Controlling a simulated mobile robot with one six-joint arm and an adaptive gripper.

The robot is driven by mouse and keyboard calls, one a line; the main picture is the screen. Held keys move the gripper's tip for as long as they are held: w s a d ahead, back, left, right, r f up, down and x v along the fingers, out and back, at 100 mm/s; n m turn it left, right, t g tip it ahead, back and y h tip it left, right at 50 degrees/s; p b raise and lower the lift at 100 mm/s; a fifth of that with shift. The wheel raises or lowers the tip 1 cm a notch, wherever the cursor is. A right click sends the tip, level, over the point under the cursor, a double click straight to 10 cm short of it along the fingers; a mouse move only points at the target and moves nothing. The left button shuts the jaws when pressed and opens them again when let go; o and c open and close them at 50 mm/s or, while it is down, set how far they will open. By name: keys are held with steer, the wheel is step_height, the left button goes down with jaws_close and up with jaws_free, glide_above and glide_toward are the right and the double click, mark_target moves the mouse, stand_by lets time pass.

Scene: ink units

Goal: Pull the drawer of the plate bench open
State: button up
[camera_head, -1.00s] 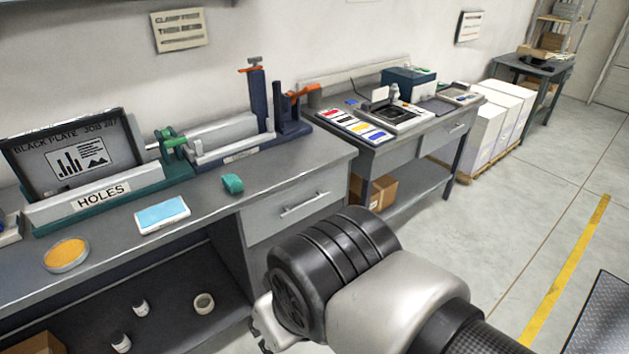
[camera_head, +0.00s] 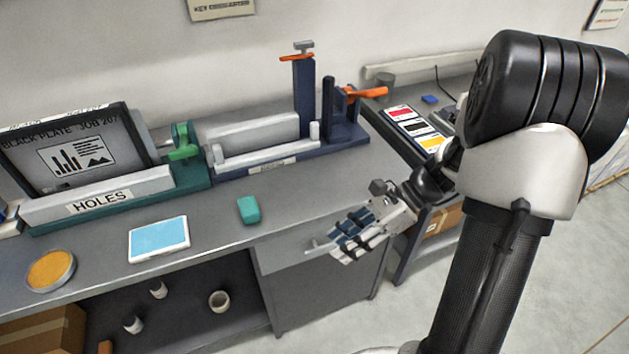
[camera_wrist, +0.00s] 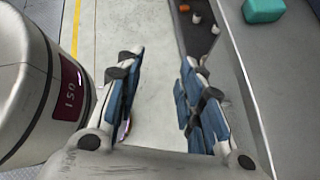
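The plate bench (camera_head: 215,235) is a grey workbench along the wall. Its drawer (camera_head: 312,285) has a plain grey front under the right part of the top and looks closed. My gripper (camera_head: 338,244) is just in front of the upper part of the drawer front, below the bench edge. It covers most of where the handle is; a pale bit at its left may be the handle's end. In the wrist view my gripper (camera_wrist: 161,60) is open, with floor showing between its blue-padded fingers and the bench to their right. No handle is clear there, and contact cannot be told.
A teal block (camera_head: 249,210), a blue-faced tablet (camera_head: 159,239) and an orange dish (camera_head: 51,270) lie on the top. A clamp fixture (camera_head: 290,150) stands behind. Several small items are on the lower shelf. Floor in front of the drawer is clear.

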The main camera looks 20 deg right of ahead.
steer(key=s+d+f+m+t+h+p, duration=0.1)
steer(key=d+f+m+t, duration=0.7)
steer(key=f+m, duration=0.5)
steer(key=s+d+f+m+t+h+p, duration=0.1)
steer(key=d+f+m+t+h, duration=0.1)
steer(key=d+f+m+t, duration=0.8)
steer(key=w+a+f+m+g+b, duration=0.1)
steer(key=w+a+m, duration=0.1)
steer(key=w+a, duration=0.3)
steer(key=w+a+m+g+b, duration=0.1)
steer(key=w+a, duration=0.4)
steer(key=w, duration=0.5)
steer(key=shift+w+f+m+g, duration=0.25)
steer(key=shift+f+m+g, duration=0.1)
steer(key=shift+m, duration=0.25)
jaws_close()
